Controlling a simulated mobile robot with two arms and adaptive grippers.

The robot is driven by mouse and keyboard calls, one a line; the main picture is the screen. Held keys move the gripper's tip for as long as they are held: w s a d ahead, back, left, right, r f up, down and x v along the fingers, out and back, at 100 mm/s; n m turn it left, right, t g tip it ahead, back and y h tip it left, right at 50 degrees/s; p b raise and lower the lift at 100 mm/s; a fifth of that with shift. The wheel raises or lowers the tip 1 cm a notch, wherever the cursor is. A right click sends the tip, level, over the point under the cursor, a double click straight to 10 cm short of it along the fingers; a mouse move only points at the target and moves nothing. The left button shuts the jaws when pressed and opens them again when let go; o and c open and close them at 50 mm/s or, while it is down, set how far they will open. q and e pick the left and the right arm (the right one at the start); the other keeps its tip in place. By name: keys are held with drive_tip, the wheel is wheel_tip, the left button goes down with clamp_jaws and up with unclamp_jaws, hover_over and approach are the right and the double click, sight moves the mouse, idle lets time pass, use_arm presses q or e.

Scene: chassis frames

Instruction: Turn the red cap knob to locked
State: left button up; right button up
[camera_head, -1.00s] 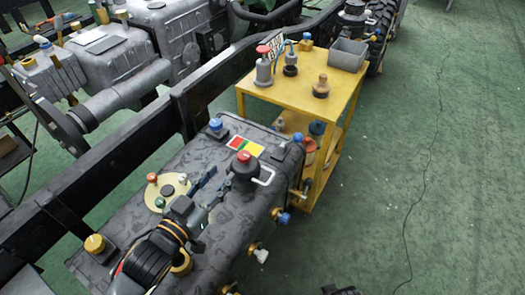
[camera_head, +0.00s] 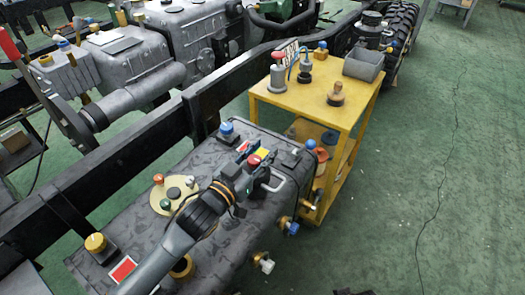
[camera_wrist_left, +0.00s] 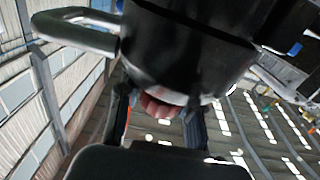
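The red cap knob (camera_head: 254,160) stands on a black round base on top of a dark grey tank (camera_head: 130,225), at the middle of the head view. My left gripper (camera_head: 240,172) is beside it and partly hides its base. In the left wrist view, the red cap (camera_wrist_left: 160,106) shows below a large black cylinder (camera_wrist_left: 185,50). The fingers of my left gripper (camera_wrist_left: 155,118) are apart, one on each side of the cap, with a gap visible at the left. I cannot tell whether either finger touches it. My right gripper is not clearly seen.
A blue-capped fitting (camera_head: 227,130) and a cream disc with small knobs (camera_head: 174,194) are on the tank. A yellow cart (camera_head: 318,100) stands behind it at the right, with a grey bin (camera_head: 364,64). A black rail (camera_head: 130,152) runs along the left. Green floor is clear at the right.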

use_arm(q)
drive_tip(key=shift+w+d, duration=0.25)
drive_tip(key=shift+w, duration=0.05)
clamp_jaws()
idle(0.3)
